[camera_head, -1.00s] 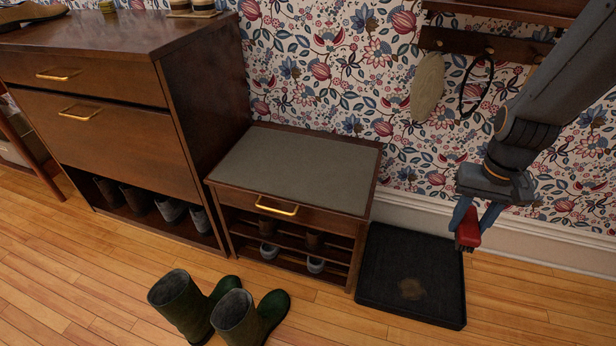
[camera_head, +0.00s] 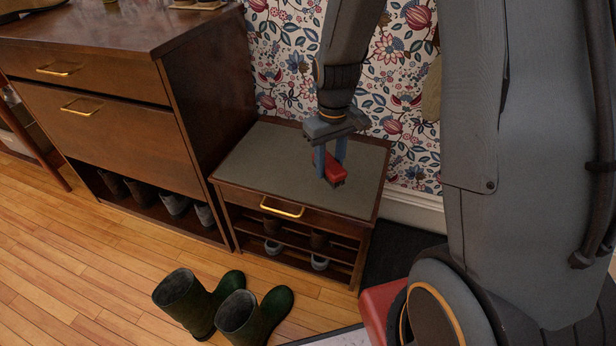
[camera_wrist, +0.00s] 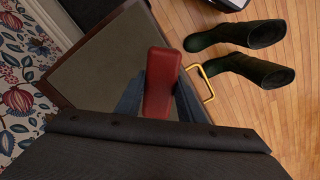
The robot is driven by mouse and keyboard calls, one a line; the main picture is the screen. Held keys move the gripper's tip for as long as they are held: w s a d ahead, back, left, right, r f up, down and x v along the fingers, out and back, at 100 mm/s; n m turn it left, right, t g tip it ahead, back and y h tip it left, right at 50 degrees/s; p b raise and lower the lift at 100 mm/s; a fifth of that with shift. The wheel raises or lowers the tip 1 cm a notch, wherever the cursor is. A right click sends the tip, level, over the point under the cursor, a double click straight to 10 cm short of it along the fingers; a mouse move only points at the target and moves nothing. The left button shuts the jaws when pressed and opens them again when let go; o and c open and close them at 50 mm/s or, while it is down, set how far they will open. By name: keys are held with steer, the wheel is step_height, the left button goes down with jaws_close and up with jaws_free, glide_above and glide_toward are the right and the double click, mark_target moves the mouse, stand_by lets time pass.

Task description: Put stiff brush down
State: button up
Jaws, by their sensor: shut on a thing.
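The stiff brush (camera_head: 336,172) has a red back and a dark underside. My gripper (camera_head: 330,167) is shut on it, with one blue-grey finger on each side. In the head view it is over the grey padded top of the low bench (camera_head: 262,160), towards its right half. In the wrist view the red brush (camera_wrist: 161,84) lies between the fingers, above the grey pad (camera_wrist: 105,70). I cannot tell whether the brush touches the pad.
A tall brown cabinet (camera_head: 130,140) stands against the bench's left side. Green boots (camera_head: 215,305) stand on the floor in front. A dark tray (camera_head: 395,250) on the right is mostly hidden by my arm. The bench top around the brush is clear.

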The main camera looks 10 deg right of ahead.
mark_target(319, 183)
steer(key=w+n+p, duration=0.1)
steer(key=n, duration=0.1)
steer(key=w+r+n+p, duration=0.1)
steer(key=w+n+p, duration=0.1)
steer(key=w+a+n+p, duration=0.1)
steer(key=w+n, duration=0.1)
steer(key=shift+r+n, duration=0.15)
steer(key=shift+n, duration=0.95)
steer(key=f, duration=0.7)
steer(key=w+f, duration=0.1)
steer(key=f, duration=0.2)
steer(key=shift+w+d+f+p, duration=0.1)
steer(key=shift+d+f+p, duration=0.05)
steer(key=shift+p, duration=0.25)
steer(key=shift+f, duration=0.1)
steer(key=o, duration=0.9)
